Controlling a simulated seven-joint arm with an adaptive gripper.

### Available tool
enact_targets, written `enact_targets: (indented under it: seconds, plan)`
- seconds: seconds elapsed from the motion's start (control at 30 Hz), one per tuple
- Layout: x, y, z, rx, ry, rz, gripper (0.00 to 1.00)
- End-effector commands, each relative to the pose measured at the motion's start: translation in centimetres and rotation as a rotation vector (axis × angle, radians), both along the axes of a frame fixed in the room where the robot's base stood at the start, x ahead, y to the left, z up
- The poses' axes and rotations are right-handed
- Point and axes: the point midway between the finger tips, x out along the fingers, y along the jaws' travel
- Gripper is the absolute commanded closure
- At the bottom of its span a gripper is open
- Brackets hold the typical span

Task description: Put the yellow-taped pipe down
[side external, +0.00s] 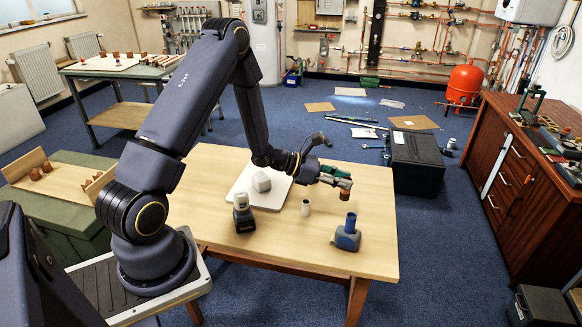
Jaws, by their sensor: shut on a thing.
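My gripper (331,179) reaches out over the right part of the wooden table, with its fingers pointing right. It is shut on a short copper-brown pipe piece (345,190), which looks roughly upright at the fingertips. I cannot make out yellow tape on it at this size. A green part (340,171) shows just above the fingers; I cannot tell whether it belongs to the gripper. I cannot tell whether the pipe's lower end touches the table or hangs above it.
On the table (300,247), a small white cylinder (306,208) stands left of the gripper. A blue device with an upright tube (347,236) stands in front. A dark grey device (243,213) and a white board (240,187) bearing a pale block (262,182) lie further left. The right front corner is clear.

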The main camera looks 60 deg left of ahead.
Motion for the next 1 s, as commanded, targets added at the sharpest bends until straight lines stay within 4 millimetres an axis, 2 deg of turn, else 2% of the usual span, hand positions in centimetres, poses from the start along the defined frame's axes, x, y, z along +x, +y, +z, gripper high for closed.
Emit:
enact_targets:
  seconds: [0.17, 0.37, 0.5, 0.7, 0.83, 1.0]
  plan:
    - [2.9, 0.2, -1.7, 0.002, -0.002, -0.003, 1.0]
    - [8.4, 0.7, -4.1, 0.002, -0.002, -0.004, 1.0]
    - [10.9, 0.9, -7.0, 0.0, 0.001, -0.003, 1.0]
    - [13.0, 1.2, -9.3, 0.001, -0.001, -0.003, 1.0]
    - [13.6, 1.2, -10.1, 0.001, 0.0, -0.004, 1.0]
    - [13.8, 1.3, -12.7, 0.0, 0.001, -0.002, 1.0]
